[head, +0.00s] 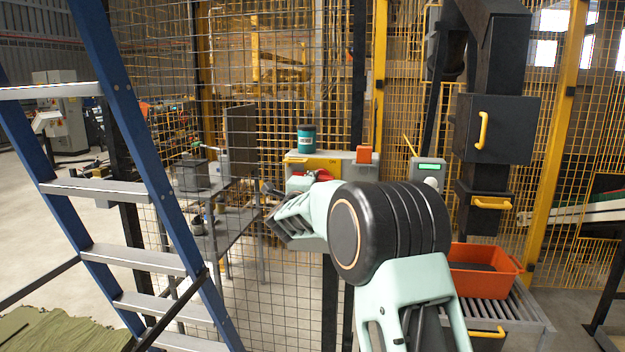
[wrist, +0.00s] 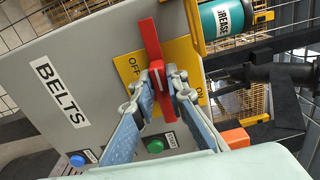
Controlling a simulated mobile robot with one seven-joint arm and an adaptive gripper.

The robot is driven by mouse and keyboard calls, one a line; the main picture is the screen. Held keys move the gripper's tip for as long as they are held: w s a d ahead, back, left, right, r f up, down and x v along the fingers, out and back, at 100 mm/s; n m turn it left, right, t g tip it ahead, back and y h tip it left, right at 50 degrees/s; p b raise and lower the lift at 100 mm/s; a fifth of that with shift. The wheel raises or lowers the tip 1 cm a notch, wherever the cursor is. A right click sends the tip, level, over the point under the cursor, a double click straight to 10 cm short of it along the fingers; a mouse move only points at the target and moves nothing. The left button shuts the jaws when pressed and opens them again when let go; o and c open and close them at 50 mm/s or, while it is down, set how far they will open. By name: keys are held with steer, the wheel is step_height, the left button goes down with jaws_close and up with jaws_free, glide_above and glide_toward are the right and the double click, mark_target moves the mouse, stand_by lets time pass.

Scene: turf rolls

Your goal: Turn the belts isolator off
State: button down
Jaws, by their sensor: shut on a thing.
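The belts isolator is a red bar handle (wrist: 151,38) on a yellow plate (wrist: 126,84) with OFF and ON printed on it. In the wrist view the bar runs between the two words, OFF on its left and ON on its right. My gripper (wrist: 158,84) is shut on the handle, a finger on each side of its raised middle. The grey panel (wrist: 92,48) bears a BELTS label (wrist: 58,92). In the head view the yellow plate (head: 318,163) shows behind my arm, with only a bit of red; my wrist largely hides the handle.
A blue button (wrist: 77,160) and a green button (wrist: 155,145) sit on the panel near my fingers. A grease tin (head: 306,140) and an orange block (head: 364,154) stand on top. A blue ladder (head: 135,130) is at left, an orange crate (head: 480,285) at right.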

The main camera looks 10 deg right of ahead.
steer(key=shift+f+n, duration=0.15)
steer(key=shift+n, duration=0.15)
steer(key=c, duration=1.9)
jaws_free()
steer(key=shift+c, duration=0.2)
steer(key=shift+s, duration=0.15)
steer(key=v, duration=1.1)
steer(key=shift+s, duration=0.35)
steer(key=shift+a, duration=0.15)
